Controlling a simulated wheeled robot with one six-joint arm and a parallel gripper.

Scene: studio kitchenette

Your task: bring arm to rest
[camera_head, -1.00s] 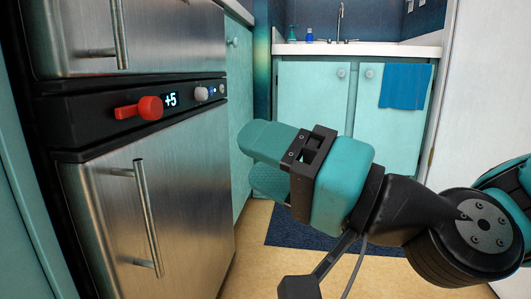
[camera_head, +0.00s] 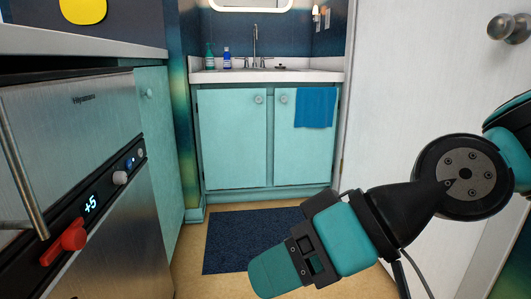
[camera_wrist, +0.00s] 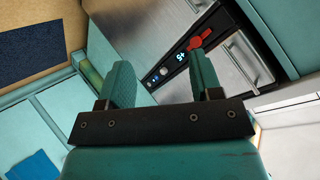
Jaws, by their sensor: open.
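My gripper (camera_head: 275,272) is teal with black mounts and hangs low in front of the dark blue mat in the head view. In the wrist view my gripper (camera_wrist: 160,75) has its two fingers spread apart with nothing between them. It touches nothing that I can see. The arm reaches in from the right side of the head view.
A steel appliance (camera_head: 70,125) with a red knob (camera_head: 66,241) and a display reading +5 stands at left. Teal sink cabinets (camera_head: 232,138) with a blue towel (camera_head: 315,107) are behind. A white door (camera_head: 420,90) is at right. The mat (camera_head: 235,235) lies on clear floor.

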